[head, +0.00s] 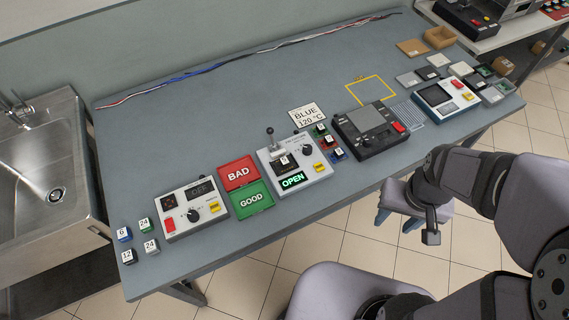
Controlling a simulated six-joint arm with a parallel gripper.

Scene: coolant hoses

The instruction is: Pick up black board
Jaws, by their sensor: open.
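A small flat black board (428,73) lies among several grey, white and dark pieces at the far right end of the grey-blue table (240,80). Another dark piece (475,78) lies nearby to its right; at this size I cannot tell the pieces apart well. My gripper (396,223) hangs off the table's front edge at the right, pointing down over the floor. Its two blue-grey fingers are apart and nothing shows between them. It is well away from the black board.
A white device with a screen (445,98) and a black device (368,128) stand between my gripper and the board. Cardboard boxes (440,37) sit behind it. A yellow outlined square (370,90) marks clear table. More devices and red and green trays stand leftward.

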